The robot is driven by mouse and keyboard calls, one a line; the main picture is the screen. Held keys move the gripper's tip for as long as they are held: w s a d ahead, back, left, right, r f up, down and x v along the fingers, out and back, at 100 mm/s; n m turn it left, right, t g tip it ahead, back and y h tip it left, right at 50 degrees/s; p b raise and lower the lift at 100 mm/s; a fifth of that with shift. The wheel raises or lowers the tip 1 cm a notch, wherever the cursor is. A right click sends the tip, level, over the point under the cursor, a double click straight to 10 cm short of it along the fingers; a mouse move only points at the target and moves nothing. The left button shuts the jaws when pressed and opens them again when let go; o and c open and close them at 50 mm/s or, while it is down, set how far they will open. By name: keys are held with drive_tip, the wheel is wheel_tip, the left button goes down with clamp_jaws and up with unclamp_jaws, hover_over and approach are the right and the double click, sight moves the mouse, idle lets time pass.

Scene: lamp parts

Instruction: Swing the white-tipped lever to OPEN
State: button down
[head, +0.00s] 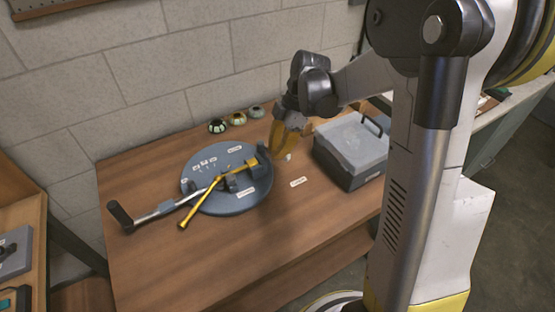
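A round blue-grey plate (232,203) lies on the wooden table with several small white labels, too small to read. A silver bar with a black grip (120,215) sticks out from it to the left. A gold rod (199,205) with a gold block crosses the plate and points toward the front left. My gripper (283,150), with gold fingers, hangs at the plate's right edge. A small white spot (288,157) shows at its fingertips; it may be the lever's white tip, but the fingers hide the rest. I cannot tell whether the fingers are open or shut.
A grey case with a black handle (352,150) stands close to the right of my gripper. Several small round pots (237,119) sit behind the plate by the wall. A loose white label (298,182) lies on the table. The front of the table (200,265) is clear.

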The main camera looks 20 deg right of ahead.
drive_tip(key=v, duration=0.2)
drive_tip(key=w+p+v, duration=0.1)
drive_tip(key=v, duration=0.1)
drive_tip(key=shift+a+r, duration=0.1)
drive_tip(key=shift+r, duration=0.3)
drive_tip(key=s+a+r+m+t+h+b, duration=0.1)
drive_tip(key=s+a+r+m+t+h, duration=0.1)
drive_tip(key=s+m, duration=0.6)
drive_tip(key=s+a+r+m+t+h+b, duration=0.1)
drive_tip(key=s+a+r+m+t+b, duration=0.1)
drive_tip(key=s+m+t, duration=0.3)
drive_tip(key=s+m, duration=0.4)
drive_tip(key=shift+a+r+m+h, duration=0.25)
drive_tip(key=shift+r+m+h, duration=0.05)
drive_tip(key=shift+r+h, duration=0.1)
